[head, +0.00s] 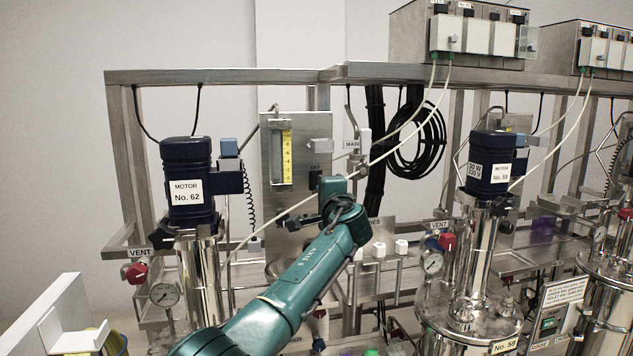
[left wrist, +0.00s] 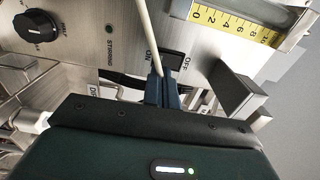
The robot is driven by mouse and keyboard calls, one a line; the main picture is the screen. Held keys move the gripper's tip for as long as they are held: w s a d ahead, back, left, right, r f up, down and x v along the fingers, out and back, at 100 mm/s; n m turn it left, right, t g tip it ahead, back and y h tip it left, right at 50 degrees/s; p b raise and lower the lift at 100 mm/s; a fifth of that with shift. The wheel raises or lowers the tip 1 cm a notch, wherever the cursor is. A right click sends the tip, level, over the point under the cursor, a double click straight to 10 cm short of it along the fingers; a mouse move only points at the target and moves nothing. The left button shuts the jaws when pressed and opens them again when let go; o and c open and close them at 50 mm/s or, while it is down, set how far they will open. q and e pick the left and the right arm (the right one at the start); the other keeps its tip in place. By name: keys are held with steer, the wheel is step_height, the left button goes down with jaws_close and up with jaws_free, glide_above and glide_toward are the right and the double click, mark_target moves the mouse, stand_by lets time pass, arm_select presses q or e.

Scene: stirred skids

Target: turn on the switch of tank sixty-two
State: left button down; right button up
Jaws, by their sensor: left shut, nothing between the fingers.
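Tank sixty-two's dark motor (head: 187,185), labelled No. 62, stands at the left in the head view. Right of it is a metal panel (head: 268,140) with a yellow scale (head: 282,157). In the left wrist view the panel carries a dark switch (left wrist: 174,63) between ON and OFF labels, near a STIRRING label. My left gripper (left wrist: 162,80) is shut and empty, its tips close to the switch's ON end; I cannot tell whether they touch. In the head view the left gripper (head: 329,187) is at the panel's right edge. My right gripper is not in view.
A pale cable (left wrist: 147,36) crosses the panel and meets the fingertips. A grey block (left wrist: 238,91) projects beside the switch. A black knob (left wrist: 41,25) is on the same panel. Motor No. 59 (head: 492,165) stands at the right, with a black cable coil (head: 418,140) between.

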arm_select(q)
steer(key=shift+w, duration=0.1)
steer(key=shift+x, duration=0.85)
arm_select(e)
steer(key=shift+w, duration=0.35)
arm_select(q)
steer(key=shift+f, duration=0.1)
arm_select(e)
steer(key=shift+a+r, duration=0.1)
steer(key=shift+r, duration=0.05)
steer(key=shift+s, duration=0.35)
arm_select(q)
steer(key=shift+a, duration=0.1)
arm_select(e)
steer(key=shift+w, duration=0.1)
